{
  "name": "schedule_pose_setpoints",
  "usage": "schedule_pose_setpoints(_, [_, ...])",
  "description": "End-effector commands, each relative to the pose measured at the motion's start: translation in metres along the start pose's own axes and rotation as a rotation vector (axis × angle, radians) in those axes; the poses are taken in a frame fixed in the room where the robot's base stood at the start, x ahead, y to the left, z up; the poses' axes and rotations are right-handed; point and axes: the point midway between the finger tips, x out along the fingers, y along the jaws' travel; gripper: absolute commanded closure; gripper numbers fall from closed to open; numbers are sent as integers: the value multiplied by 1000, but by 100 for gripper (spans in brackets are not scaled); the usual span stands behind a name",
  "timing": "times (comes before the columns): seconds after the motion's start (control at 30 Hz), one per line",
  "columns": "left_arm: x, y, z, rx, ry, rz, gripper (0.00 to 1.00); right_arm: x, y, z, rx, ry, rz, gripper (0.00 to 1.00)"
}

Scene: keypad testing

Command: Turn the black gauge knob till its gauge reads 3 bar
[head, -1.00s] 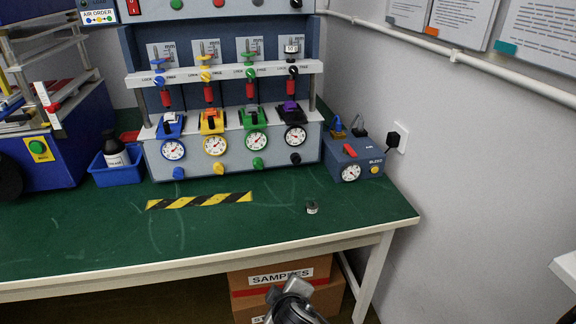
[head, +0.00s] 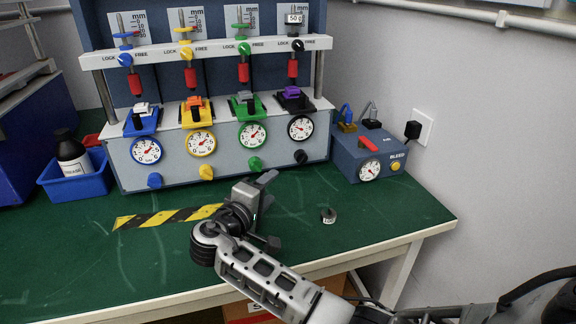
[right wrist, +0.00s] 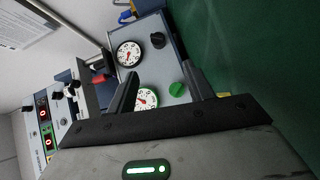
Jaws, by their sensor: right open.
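The black gauge (head: 300,128) is a white dial with a black rim at the right end of the panel. Its black knob (head: 300,157) sits just below it. The dial reading is too small to tell. In the right wrist view, the black gauge (right wrist: 128,54) and black knob (right wrist: 158,40) lie beyond the fingers. My right gripper (head: 271,210) is open and empty above the green table, in front of the panel, left of and below the knob in the head view. In the right wrist view its fingers (right wrist: 163,84) frame the green gauge and knob. My left gripper is not in view.
Green (head: 254,163), yellow (head: 206,172) and blue (head: 154,180) knobs line the panel's lower edge. A blue bleed box (head: 350,165) stands right. A small dark round object (head: 328,215) lies on the green table (head: 400,215). A blue bin with a bottle (head: 75,187) is left.

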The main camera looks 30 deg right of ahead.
Motion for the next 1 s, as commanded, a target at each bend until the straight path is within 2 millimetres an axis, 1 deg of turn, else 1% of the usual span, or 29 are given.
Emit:
schedule_pose_setpoints(0.17, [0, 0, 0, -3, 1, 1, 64, 19, 2, 0, 0, -8, 10, 48])
schedule_pose_setpoints(0.27, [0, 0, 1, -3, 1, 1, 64, 38, 3, 1, -1, -8, 11, 48])
schedule_pose_setpoints(0.6, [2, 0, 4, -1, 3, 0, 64, 112, 2, 1, -1, -8, 9, 48])
schedule_pose_setpoints(0.7, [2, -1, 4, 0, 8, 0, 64, 130, 2, 1, -1, -6, 7, 48])
schedule_pose_setpoints(0.83, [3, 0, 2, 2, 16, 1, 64, 147, 2, 1, 0, -6, 8, 48])
schedule_pose_setpoints(1.0, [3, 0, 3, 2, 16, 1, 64, 157, 2, 1, 0, -5, 5, 48])
